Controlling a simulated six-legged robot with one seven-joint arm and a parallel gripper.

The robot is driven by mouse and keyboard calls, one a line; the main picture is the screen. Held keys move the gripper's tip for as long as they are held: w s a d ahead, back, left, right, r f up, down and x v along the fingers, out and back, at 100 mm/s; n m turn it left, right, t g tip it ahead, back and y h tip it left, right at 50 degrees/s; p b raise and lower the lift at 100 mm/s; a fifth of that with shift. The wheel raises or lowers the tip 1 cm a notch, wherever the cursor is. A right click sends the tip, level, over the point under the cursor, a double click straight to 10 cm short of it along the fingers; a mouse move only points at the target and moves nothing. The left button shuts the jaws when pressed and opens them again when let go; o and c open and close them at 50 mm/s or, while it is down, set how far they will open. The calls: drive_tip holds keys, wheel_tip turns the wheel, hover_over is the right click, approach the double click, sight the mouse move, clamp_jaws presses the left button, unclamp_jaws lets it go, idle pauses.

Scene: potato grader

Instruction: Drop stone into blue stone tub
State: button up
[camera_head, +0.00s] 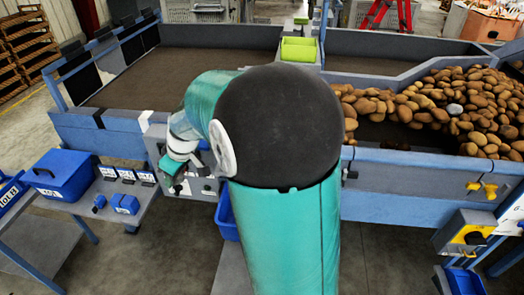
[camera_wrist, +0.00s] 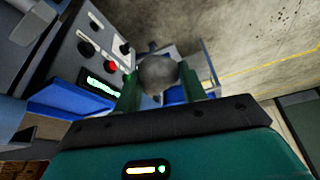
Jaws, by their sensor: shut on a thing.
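My gripper (camera_wrist: 158,80) is shut on a round grey stone (camera_wrist: 157,70), held between the two green fingers in the wrist view. In the head view my gripper (camera_head: 174,180) hangs in front of the grader's control panel; the stone cannot be made out there. A blue tub (camera_head: 228,216) stands low beside the panel, partly hidden by my arm. Blue surfaces (camera_wrist: 176,95) show behind the stone in the wrist view. I cannot tell whether they are the stone tub, or whether the stone is above it.
The control panel (camera_wrist: 95,45) with knobs and a red button is close by. A side shelf holds a blue lidded box (camera_head: 60,173) and small blue blocks (camera_head: 125,204). Potatoes (camera_head: 470,100) with a grey lump fill the right belt; the left belt (camera_head: 180,75) is bare.

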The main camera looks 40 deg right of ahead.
drive_tip(key=s+d+r+n+g+y, duration=0.1)
drive_tip(key=s+d+r+n, duration=0.3)
drive_tip(key=s+d, duration=0.5)
drive_tip(key=s+d+r+n+y, duration=0.1)
drive_tip(key=s+d+r, duration=0.5)
drive_tip(key=s, duration=0.4)
wheel_tip(320, 180, down, 6)
drive_tip(key=shift+d+r, duration=0.15)
drive_tip(key=shift+r, duration=0.1)
drive_tip(key=o, duration=1.2)
drive_tip(key=shift+c, duration=0.2)
drive_tip(key=v, duration=1.3)
drive_tip(key=shift+r, duration=0.5)
